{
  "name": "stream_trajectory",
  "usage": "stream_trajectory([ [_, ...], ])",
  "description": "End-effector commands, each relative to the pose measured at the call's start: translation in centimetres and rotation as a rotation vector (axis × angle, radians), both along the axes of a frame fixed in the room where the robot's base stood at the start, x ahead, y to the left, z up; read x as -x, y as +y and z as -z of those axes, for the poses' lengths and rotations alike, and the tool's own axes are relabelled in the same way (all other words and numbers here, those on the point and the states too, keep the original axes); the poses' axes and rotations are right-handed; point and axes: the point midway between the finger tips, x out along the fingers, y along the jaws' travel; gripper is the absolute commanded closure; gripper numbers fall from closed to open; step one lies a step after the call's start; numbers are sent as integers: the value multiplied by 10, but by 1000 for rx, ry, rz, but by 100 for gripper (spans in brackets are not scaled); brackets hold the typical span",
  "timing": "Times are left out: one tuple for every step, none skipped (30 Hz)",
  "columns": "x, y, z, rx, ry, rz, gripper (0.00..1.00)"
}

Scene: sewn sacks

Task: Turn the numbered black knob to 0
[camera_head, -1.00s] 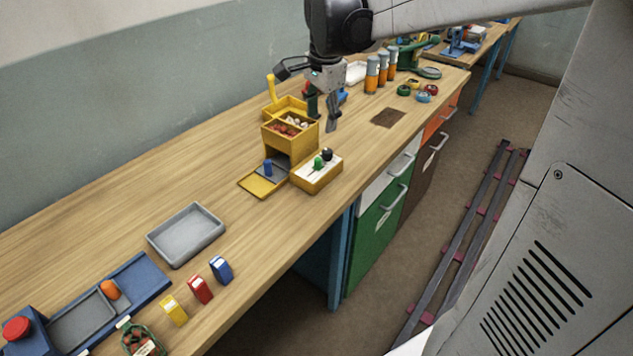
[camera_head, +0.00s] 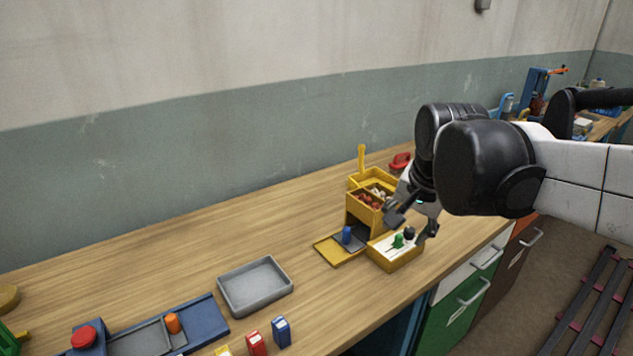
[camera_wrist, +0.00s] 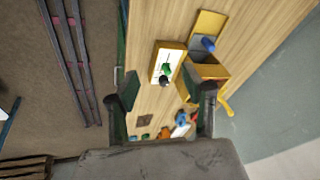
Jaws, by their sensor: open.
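The black knob (camera_head: 409,234) sits on the white top of a small yellow box (camera_head: 395,257), beside a green knob (camera_head: 397,241). The numbers are too small to read. In the wrist view the black knob (camera_wrist: 163,79) is small and lies beyond the fingers, with the green knob (camera_wrist: 166,69) beside it. My gripper (camera_head: 412,222) is open and empty, above and close to the box in the head view. In the wrist view its two fingers (camera_wrist: 165,92) are spread wide, one on each side of the knobs, with nothing between them touching.
A yellow dispenser (camera_head: 362,215) with small items stands left of the gripper, with a yellow tray and blue peg (camera_head: 346,235) before it. A grey tray (camera_head: 255,285), a blue panel with a red button (camera_head: 84,337) and several coloured blocks lie to the left. The table between is clear.

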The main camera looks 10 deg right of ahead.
Motion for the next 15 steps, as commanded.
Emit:
stream_trajectory([
  [6, 3, 3, 10, -9, -29, 56],
  [9, 5, 4, 17, -15, -45, 56],
  [13, 7, 5, 26, -22, -69, 56],
  [16, 9, 6, 32, -27, -87, 56],
  [19, 10, 7, 40, -34, -105, 56],
  [23, 12, 9, 49, -41, -129, 56],
  [26, 14, 10, 56, -47, -146, 56],
  [29, 15, 12, 64, -52, -164, 56],
  [33, 17, 14, 73, -59, -188, 56],
  [35, 19, 15, 81, -66, -206, 56],
  [39, 20, 16, 88, -71, -223, 56],
  [42, 22, 18, 98, -79, -246, 56],
  [45, 23, 20, 106, -84, -262, 56],
  [48, 25, 21, 112, -90, -278, 56],
  [51, 26, 23, 122, -96, -299, 56],
])
